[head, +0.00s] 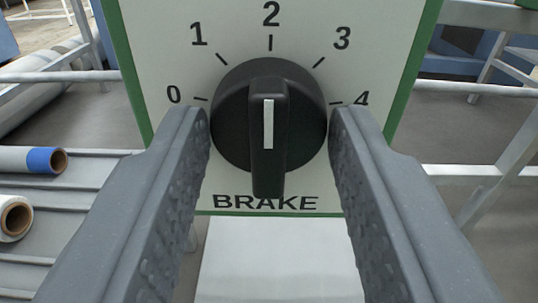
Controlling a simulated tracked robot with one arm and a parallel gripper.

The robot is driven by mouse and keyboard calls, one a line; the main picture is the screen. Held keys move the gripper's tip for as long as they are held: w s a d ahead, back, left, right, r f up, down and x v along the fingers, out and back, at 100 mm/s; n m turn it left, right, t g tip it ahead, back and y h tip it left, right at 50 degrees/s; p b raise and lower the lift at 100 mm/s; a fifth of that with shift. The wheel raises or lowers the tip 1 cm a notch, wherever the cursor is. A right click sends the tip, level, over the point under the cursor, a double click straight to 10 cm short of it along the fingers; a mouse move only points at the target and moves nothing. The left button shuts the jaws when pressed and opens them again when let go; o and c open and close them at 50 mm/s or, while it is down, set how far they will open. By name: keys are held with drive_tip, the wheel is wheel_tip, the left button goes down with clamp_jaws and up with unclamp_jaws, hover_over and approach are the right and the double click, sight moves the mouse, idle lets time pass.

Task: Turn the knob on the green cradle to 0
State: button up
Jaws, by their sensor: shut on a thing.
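The black round knob (231,130) sits on a white dial plate with a green border (408,75). The plate carries the marks 0, 1, 2, 3 and 4 and the word BRAKE below. The white line (268,122) on the knob's raised bar stands upright, in line with the mark 2 (271,14). The mark 0 (174,95) is at the left of the knob. My gripper (269,128) has one grey finger on each side of the knob and is shut on it.
Rolls with brown cores (17,218) lie on a slatted surface at the left, one with a blue end (43,160). Pale metal rails (478,172) run behind the plate on both sides. A pale post (280,262) stands below the plate.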

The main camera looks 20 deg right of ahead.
drive_tip(key=n+p, duration=0.4)
drive_tip(key=shift+r, duration=0.1)
drive_tip(key=n+p, duration=0.1)
drive_tip(key=n, duration=0.1)
drive_tip(key=n+p, duration=0.1)
drive_tip(key=shift+f+n, duration=0.2)
drive_tip(key=shift+n, duration=0.2)
drive_tip(key=n+p, duration=0.1)
drive_tip(key=n, duration=0.3)
drive_tip(key=shift+a+p, duration=0.1)
drive_tip(key=shift+p, duration=0.25)
drive_tip(key=shift+a+f+n, duration=0.1)
drive_tip(key=shift+f+n, duration=0.05)
drive_tip(key=shift+n, duration=1.65)
drive_tip(key=o, duration=0.9)
drive_tip(key=shift+n, duration=0.3)
drive_tip(key=shift+c, duration=0.2)
drive_tip(key=shift+o, duration=0.5)
